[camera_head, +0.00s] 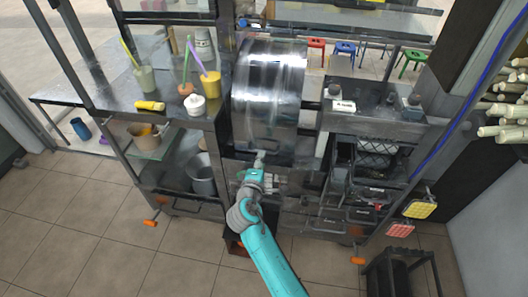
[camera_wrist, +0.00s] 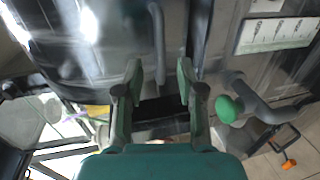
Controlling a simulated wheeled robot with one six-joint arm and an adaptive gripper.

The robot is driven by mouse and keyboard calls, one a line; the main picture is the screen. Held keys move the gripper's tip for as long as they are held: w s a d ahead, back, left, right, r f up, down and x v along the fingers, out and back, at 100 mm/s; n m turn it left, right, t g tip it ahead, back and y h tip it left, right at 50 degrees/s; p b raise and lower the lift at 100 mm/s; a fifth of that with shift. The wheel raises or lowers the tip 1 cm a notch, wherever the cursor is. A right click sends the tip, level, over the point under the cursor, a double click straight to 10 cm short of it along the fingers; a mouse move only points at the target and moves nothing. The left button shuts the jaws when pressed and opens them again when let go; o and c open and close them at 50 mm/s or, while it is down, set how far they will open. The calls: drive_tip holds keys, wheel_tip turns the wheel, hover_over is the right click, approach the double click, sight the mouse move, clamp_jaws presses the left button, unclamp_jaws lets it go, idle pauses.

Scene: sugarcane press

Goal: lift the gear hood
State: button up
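The gear hood (camera_head: 268,82) is a shiny, curved metal cover in the middle of the press, and it appears down. In the wrist view the dark curved metal of the hood (camera_wrist: 112,45) fills the upper part. A grey bar handle (camera_wrist: 157,38) stands out from it. My gripper (camera_head: 260,160) is at the lower front edge of the hood. In the wrist view my gripper (camera_wrist: 159,78) is open, its two fingers on either side of the handle's lower end. I cannot tell whether either finger touches the handle.
A green knob (camera_wrist: 228,108) sits close to the right finger in the wrist view. At left, a metal counter (camera_head: 130,92) holds cups and a white jar (camera_head: 196,105). Dark drawers (camera_head: 365,193) are at lower right. The tiled floor (camera_head: 90,235) in front is mostly clear.

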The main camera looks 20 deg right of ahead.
drive_tip(key=shift+x, duration=3.15)
clamp_jaws()
